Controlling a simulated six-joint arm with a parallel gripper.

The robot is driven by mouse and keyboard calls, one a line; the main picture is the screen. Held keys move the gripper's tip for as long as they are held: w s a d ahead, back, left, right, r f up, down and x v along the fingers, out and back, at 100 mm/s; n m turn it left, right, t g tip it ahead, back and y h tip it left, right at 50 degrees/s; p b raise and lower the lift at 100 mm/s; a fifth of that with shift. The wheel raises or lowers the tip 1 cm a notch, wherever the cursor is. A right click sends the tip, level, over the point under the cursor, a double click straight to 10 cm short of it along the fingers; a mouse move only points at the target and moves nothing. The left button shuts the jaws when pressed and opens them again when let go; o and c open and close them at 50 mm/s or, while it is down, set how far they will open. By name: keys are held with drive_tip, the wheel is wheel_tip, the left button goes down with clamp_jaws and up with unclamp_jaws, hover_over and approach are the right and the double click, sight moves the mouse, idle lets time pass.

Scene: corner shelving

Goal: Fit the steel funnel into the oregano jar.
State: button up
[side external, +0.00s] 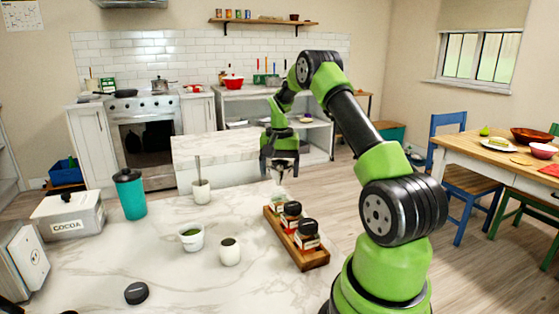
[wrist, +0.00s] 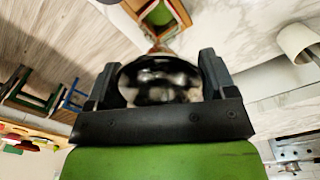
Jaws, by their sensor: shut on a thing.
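My gripper (side external: 280,168) hangs above the far end of a small wooden rack (side external: 318,259). In the wrist view its jaws (wrist: 158,82) are shut on the steel funnel (wrist: 160,75), a shiny round metal thing with dark reflections. In the side view the funnel is small and mostly hidden under the gripper. An open jar with greenish contents (side external: 278,201), likely the oregano jar, stands at the rack's far end, just below my gripper. I cannot tell whether the funnel touches it. Two dark-lidded jars (side external: 291,215) (side external: 307,236) stand nearer in the rack.
On the marble counter (side external: 185,270) left of the rack are a white cup with green contents (side external: 191,238), a cream pot (side external: 230,252), a holder with a utensil (side external: 201,192), a teal tumbler (side external: 130,196), a cocoa tin (side external: 68,216) and a black lid (side external: 137,293).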

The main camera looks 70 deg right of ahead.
sight(280, 185)
drive_tip(key=shift+f, duration=0.6)
drive_tip(key=shift+f, duration=1.55)
idle(0.8)
drive_tip(key=o, duration=1.1)
drive_tip(key=shift+o, duration=0.2)
wheel_tip(280, 185, up, 10)
